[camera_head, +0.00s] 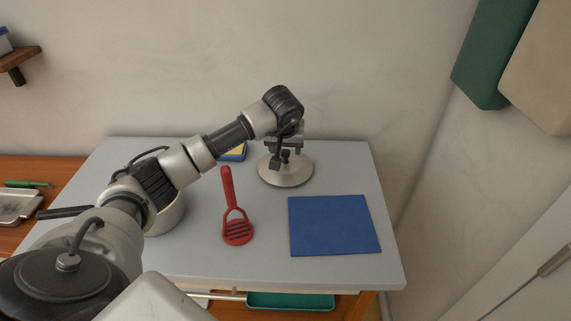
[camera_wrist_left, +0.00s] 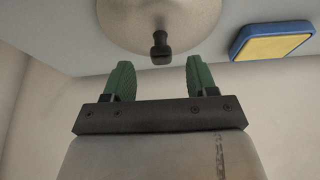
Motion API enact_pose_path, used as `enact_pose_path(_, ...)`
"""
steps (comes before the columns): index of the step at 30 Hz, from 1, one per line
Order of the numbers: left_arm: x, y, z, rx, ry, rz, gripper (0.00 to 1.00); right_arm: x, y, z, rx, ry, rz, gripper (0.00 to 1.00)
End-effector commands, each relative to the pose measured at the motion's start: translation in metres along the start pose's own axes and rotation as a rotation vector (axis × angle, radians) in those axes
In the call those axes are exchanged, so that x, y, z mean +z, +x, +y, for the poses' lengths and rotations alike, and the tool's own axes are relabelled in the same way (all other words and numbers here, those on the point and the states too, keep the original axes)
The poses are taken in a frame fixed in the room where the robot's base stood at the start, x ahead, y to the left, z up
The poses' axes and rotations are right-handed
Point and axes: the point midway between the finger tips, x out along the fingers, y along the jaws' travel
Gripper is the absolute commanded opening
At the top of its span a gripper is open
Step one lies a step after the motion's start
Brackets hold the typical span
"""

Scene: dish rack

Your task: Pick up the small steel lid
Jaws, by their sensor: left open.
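The small steel lid (camera_head: 300,174) lies on the grey table toward the back, a round pale disc. In the left wrist view the lid (camera_wrist_left: 135,20) shows at the top, with its dark knob (camera_wrist_left: 161,48) pointing toward the gripper. My left gripper (camera_head: 281,160) is over the lid and hides part of it in the head view. Its green fingers (camera_wrist_left: 158,66) are open and empty, with the knob lined up between them near the fingertips. I cannot tell whether the knob is within the jaws. My right gripper is not in view.
A red slotted spatula (camera_head: 237,228) lies left of a blue mat (camera_head: 335,225). A yellow and blue sponge (camera_wrist_left: 272,42), partly behind my arm in the head view, lies near the lid. A round pot (camera_head: 170,217) is partly hidden under my left arm. Walls stand behind and right.

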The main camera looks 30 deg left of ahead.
Motion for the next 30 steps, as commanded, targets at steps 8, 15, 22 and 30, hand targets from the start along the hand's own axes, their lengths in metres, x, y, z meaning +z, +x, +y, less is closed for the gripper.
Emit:
enact_pose_path(8, -0.004, 0.038, -0.001, -0.001, -0.002, -0.003, 0.57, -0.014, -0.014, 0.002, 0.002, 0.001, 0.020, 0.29)
enact_pose_path(15, -0.004, 0.043, -0.001, 0.000, 0.000, -0.001, 0.57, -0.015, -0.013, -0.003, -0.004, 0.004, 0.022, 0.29)
enact_pose_path(22, -0.004, 0.042, -0.001, 0.000, 0.000, -0.001, 0.30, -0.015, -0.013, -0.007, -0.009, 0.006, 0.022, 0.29)
enact_pose_path(30, -0.004, 0.042, -0.001, 0.000, 0.000, 0.000, 0.00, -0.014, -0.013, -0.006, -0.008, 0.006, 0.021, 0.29)
